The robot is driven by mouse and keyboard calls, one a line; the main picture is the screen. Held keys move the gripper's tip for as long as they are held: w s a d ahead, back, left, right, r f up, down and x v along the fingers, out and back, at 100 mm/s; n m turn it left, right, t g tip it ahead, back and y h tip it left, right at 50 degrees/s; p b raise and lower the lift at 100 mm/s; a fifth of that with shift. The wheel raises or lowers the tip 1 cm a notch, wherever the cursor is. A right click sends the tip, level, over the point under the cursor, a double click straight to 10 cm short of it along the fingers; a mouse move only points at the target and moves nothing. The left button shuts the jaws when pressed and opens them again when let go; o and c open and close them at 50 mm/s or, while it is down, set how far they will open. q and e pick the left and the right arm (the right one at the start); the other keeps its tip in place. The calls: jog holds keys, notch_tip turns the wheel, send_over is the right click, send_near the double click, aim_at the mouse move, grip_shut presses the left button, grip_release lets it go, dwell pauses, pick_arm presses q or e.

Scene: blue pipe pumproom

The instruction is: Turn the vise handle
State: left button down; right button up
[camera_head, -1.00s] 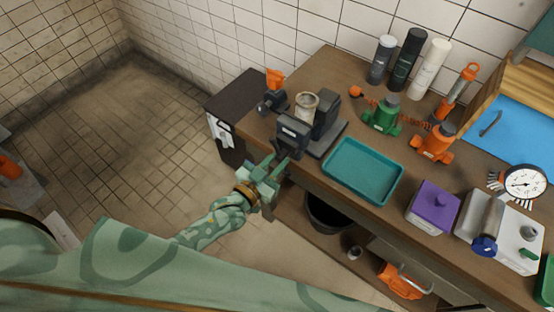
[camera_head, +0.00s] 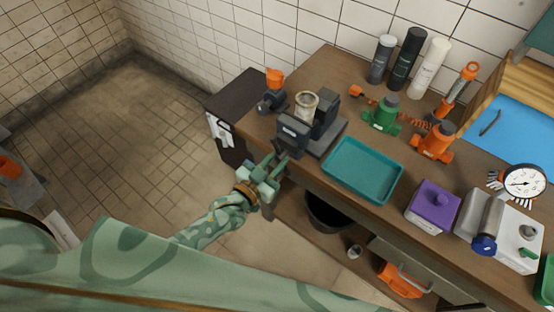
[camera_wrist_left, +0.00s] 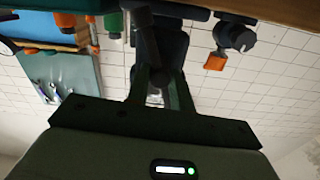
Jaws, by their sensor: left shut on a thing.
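The dark grey vise (camera_head: 293,134) stands at the left front corner of the workbench, with a pale cylindrical piece (camera_head: 306,101) between its jaws. My left gripper (camera_head: 274,164) is at the front of the vise, just off the bench edge. It is shut on the vise handle (camera_wrist_left: 155,84), a dark part between the two fingers in the left wrist view. The fingers hide most of the handle, so its angle is hard to tell. My right gripper is in neither view.
A teal tray (camera_head: 362,171) lies right of the vise. An orange-topped dark fitting (camera_head: 272,98) stands behind it at left. Green (camera_head: 382,116) and orange (camera_head: 434,143) valves stand farther right. A black bucket (camera_head: 326,212) sits below. The floor at left is clear.

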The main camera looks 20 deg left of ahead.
pick_arm(q)
jog(key=shift+s+a+f, duration=0.1)
jog(key=shift+s+f, duration=0.2)
jog(key=shift+f, duration=0.1)
jog(key=c, duration=1.2)
grip_release()
jog(key=shift+r, duration=0.3)
jog(key=v, duration=1.6)
jog(key=shift+s, duration=0.35)
jog(key=shift+a, duration=0.1)
